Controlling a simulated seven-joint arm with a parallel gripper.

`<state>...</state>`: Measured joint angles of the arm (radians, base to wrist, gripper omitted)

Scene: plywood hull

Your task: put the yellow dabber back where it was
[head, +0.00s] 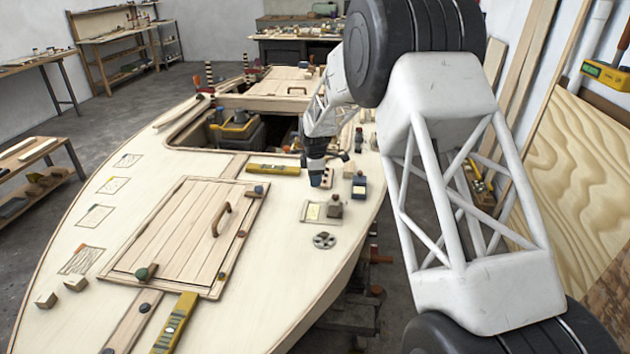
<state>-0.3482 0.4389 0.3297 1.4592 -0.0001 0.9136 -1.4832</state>
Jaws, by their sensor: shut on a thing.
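My gripper (317,172) is low over the right side of the pale plywood deck, seen from behind and small in the head view. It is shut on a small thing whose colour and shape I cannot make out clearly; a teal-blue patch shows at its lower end. No yellow dabber can be told apart for certain. A small pale wooden block with dark holes (327,178) stands right beside the gripper. A shallow tray (306,217) with a pale yellow pad lies nearer, and a dark brown dabber-like piece (335,207) stands at its right.
A round metal fitting (324,240) lies nearer. A yellow level (273,169) and a hatch cover (180,235) are to the left. An open hatch with a yellow-topped box (235,128) lies behind.

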